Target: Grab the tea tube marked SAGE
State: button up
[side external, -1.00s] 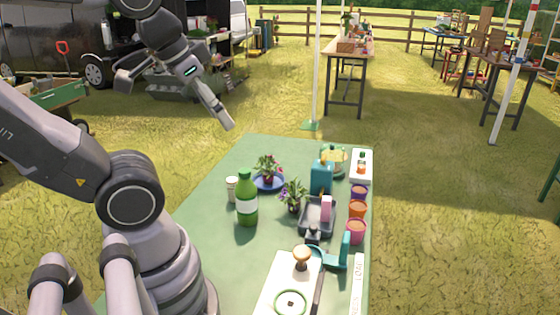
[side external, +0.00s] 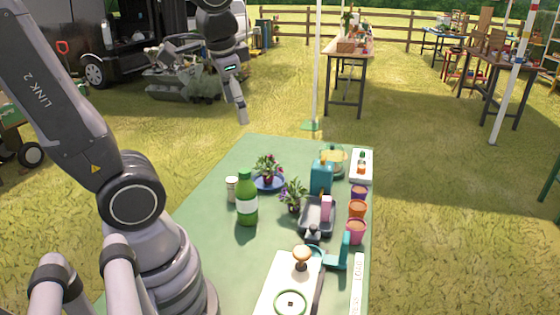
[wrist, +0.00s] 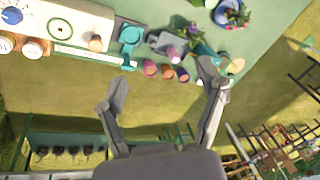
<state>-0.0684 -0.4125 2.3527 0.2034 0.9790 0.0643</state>
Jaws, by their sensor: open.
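I cannot read the word SAGE on anything in view, so I cannot tell which thing is the tea tube. A small pale cylinder (side external: 232,189) stands upright beside the green bottle (side external: 247,204) on the green table; its marking is too small to read. My gripper (side external: 241,112) hangs above and beyond the table's far left end, apart from everything on it. In the wrist view, my gripper (wrist: 166,90) has its two fingers spread wide with nothing between them.
A white board (side external: 283,280) lies at the front. A white pole (side external: 316,65) stands behind the table.

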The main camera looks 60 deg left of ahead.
jog(key=w+a+f+m+g+y, duration=0.25)
jog(key=w+a+f+g, duration=0.25)
jog(key=w+a, duration=0.25)
jog(key=m+g+y, duration=0.6)
send_over(237, 181)
jog(key=w+d, duration=0.2)
notch_tip(237, 181, down, 20)
jog(key=f, duration=0.1)
jog(key=shift+g, duration=0.3)
notch_tip(237, 181, down, 6)
jog(key=shift+f, duration=0.25)
jog(key=shift+h, duration=0.25)
jog(key=x, duration=0.5)
jog(key=shift+f, duration=0.35)
jog(key=c, duration=1.3)
